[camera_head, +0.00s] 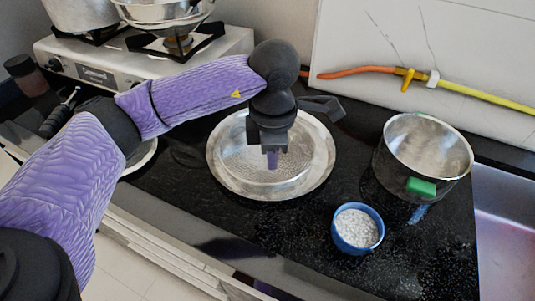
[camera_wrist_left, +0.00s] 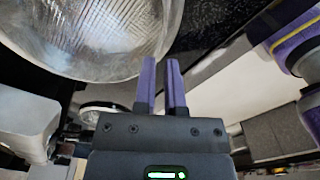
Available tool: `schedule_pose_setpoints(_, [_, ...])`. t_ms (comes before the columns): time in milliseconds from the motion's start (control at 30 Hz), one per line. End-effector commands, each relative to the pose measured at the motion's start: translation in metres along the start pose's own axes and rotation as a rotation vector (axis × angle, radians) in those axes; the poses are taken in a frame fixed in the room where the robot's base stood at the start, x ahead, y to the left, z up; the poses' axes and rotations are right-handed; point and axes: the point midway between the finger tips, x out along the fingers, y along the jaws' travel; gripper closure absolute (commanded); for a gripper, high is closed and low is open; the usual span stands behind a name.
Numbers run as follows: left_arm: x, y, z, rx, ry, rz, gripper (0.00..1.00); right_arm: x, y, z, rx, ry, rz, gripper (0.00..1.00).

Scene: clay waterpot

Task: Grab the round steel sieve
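The round steel sieve (camera_head: 228,172) looks like a wide, shallow metal dish with a textured bottom and flat rim. It lies on the black counter in the middle of the head view. In the left wrist view its curved metal side (camera_wrist_left: 75,35) fills the upper left. My left gripper (camera_head: 272,160) points down over the dish and hides part of it. In the left wrist view its two purple fingers (camera_wrist_left: 162,85) stand apart with a narrow gap and nothing between them. The dish lies beyond the fingers, not between them. My right gripper is not in view.
A steel pot (camera_head: 425,150) with a green block on its side stands right. A blue bowl of white grains (camera_head: 358,228) stands in front of it. A gas stove (camera_head: 95,62) with metal pans is at the back left. A sink (camera_head: 505,220) is at the right edge.

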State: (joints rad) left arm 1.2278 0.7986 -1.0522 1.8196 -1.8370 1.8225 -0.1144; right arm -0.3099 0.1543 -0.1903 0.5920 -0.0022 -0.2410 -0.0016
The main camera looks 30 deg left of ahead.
Motion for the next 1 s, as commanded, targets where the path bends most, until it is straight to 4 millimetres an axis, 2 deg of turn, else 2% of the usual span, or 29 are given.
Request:
schedule_pose_setpoints(33, [0.015,0.000,0.000,0.001,0.004,-0.005,0.87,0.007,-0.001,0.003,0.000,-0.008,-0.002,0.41])
schedule_pose_setpoints(100, [0.029,0.000,0.000,0.002,0.002,-0.006,0.87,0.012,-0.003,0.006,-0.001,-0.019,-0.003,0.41])
schedule_pose_setpoints(267, [0.055,0.002,-0.003,0.002,0.001,-0.007,0.87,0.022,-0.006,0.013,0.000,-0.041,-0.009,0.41])
schedule_pose_setpoints(400, [0.083,0.002,-0.004,0.002,0.001,-0.008,0.87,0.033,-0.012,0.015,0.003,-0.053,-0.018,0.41])
schedule_pose_setpoints(600, [0.083,0.002,-0.003,0.003,-0.003,-0.004,0.87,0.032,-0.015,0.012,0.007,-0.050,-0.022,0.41])
schedule_pose_setpoints(633, [0.083,0.002,-0.003,0.004,-0.003,-0.004,0.89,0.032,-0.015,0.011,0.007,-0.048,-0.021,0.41])
schedule_pose_setpoints(700, [0.083,0.002,-0.004,0.004,-0.003,-0.004,1.00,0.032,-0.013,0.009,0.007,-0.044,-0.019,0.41])
schedule_pose_setpoints(1000, [0.083,0.002,-0.003,0.004,-0.003,-0.005,1.00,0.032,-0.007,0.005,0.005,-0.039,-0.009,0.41])
